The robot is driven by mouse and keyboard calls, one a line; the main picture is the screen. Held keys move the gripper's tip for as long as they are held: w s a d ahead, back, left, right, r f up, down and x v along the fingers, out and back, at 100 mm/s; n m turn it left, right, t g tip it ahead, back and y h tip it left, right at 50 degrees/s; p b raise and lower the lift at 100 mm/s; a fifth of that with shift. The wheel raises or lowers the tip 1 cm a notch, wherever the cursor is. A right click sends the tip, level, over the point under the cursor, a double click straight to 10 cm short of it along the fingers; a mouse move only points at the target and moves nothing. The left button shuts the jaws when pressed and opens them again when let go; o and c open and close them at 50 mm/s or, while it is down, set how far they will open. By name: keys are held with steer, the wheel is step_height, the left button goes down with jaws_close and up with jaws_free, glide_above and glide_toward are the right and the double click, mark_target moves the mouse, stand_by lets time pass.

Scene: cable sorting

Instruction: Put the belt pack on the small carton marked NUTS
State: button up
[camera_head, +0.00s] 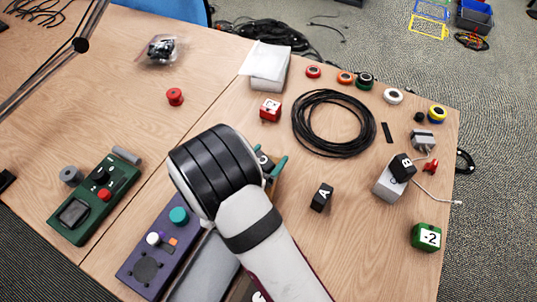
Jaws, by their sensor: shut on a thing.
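My gripper (279,167) is mostly hidden behind my own wrist; only parts of its teal fingers show at the wrist's right edge. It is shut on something. A dark piece with a white marking (264,159) shows right beside the fingers, but I cannot tell whether this is the held thing or the belt pack. A brownish edge (274,188) shows just below the fingers, largely covered by my arm; I cannot tell whether it is the carton. No NUTS marking is readable.
A black cable coil (334,154), a red block (270,109) and a black block marked A (321,197) surround the arm. A block marked B (402,168) sits on a grey box (388,184). A green block (426,237) stands near the right edge. A purple panel (140,272) and green panel (112,182) lie left.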

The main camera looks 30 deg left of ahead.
steer(key=shift+f, duration=0.15)
steer(key=o, duration=1.3)
